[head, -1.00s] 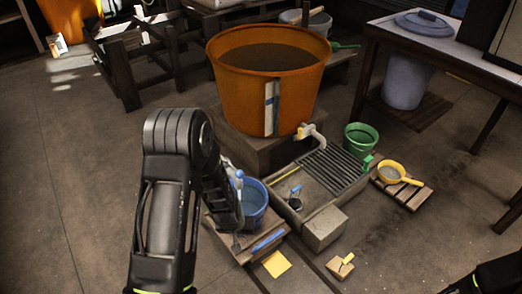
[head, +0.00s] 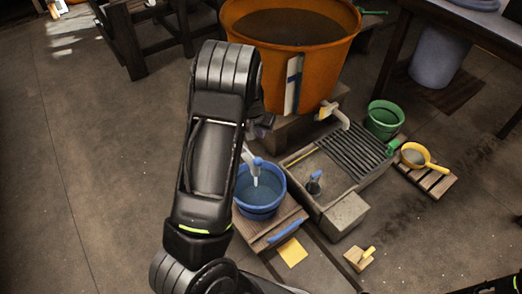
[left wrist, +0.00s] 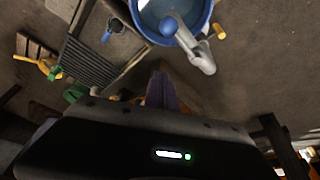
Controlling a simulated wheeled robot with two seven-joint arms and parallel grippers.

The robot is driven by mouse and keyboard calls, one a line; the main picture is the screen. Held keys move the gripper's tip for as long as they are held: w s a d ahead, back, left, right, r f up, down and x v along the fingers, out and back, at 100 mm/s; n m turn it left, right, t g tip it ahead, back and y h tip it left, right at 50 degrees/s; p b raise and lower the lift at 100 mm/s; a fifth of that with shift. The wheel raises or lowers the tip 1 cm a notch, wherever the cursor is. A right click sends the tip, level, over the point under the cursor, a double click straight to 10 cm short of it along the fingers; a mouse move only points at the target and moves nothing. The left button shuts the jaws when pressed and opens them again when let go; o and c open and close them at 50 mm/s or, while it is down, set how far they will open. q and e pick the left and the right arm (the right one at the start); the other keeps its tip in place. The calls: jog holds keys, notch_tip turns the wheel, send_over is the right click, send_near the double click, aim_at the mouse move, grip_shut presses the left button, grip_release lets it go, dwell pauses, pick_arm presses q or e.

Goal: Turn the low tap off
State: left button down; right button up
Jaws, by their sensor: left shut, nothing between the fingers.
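The low tap (head: 255,162) is a pale grey pipe with a blue end, over the blue bucket (head: 259,208). A pale streak below its spout looks like running water. In the left wrist view the tap (left wrist: 203,58) shows large, its round blue end over the bucket (left wrist: 148,28). My left gripper (head: 260,124) is beside the vat, just behind the tap in the head view, partly hidden by my arm. In the left wrist view its dark fingers (left wrist: 160,90) are together and empty, apart from the tap.
The orange vat (head: 330,75) has another tap (head: 334,114) low on its side. A stone trough (head: 343,215) with a grate, a green bucket (head: 384,119) and a yellow ladle (head: 416,156) stand right. The left floor is clear.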

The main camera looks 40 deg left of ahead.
aim_at(250, 153)
pick_arm(q)
notch_tip(250, 153, down, 10)
jog(key=b, duration=0.3)
jog(key=shift+s, duration=0.3)
jog(key=shift+f+b, duration=0.1)
jog(key=shift+b, duration=0.25)
jog(key=shift+s+m+b, duration=0.15)
jog(key=shift+m+b, duration=0.15)
jog(key=shift+b, duration=0.05)
